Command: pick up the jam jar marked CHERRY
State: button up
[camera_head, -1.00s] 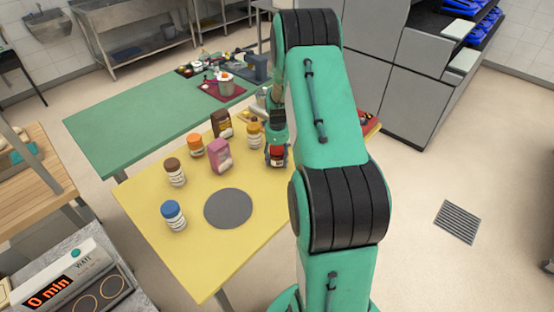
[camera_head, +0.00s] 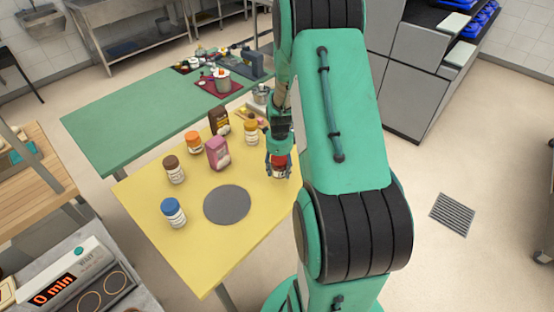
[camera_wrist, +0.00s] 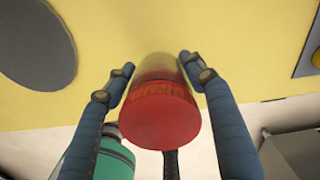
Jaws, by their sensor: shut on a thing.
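My gripper (camera_head: 279,165) is shut on a red-lidded jar (camera_wrist: 160,112) near the right edge of the yellow table. In the wrist view the jar sits between the two blue-grey fingers, its red lid facing the camera. Its label is hidden there and too small to read in the head view, so I cannot tell if it says CHERRY. Other jars stand left of my gripper: a blue-lidded jar (camera_head: 173,213), a brown-lidded jar (camera_head: 174,169), an orange-lidded jar (camera_head: 193,143) and a yellow-lidded jar (camera_head: 250,132). I cannot tell whether the held jar is clear of the table.
The yellow table (camera_head: 230,250) also bears a grey disc (camera_head: 227,205), a pink package (camera_head: 217,154) and a dark brown package (camera_head: 219,121). A green table (camera_head: 130,125) adjoins behind. The yellow table's front is clear.

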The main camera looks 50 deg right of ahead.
jog(key=shift+s+a+r, duration=0.15)
jog(key=shift+s+a, duration=0.5)
jog(key=shift+s, duration=0.2)
jog(key=shift+s+a+r, duration=0.1)
jog(key=shift+s+a, duration=0.5)
jog(key=shift+s, duration=0.2)
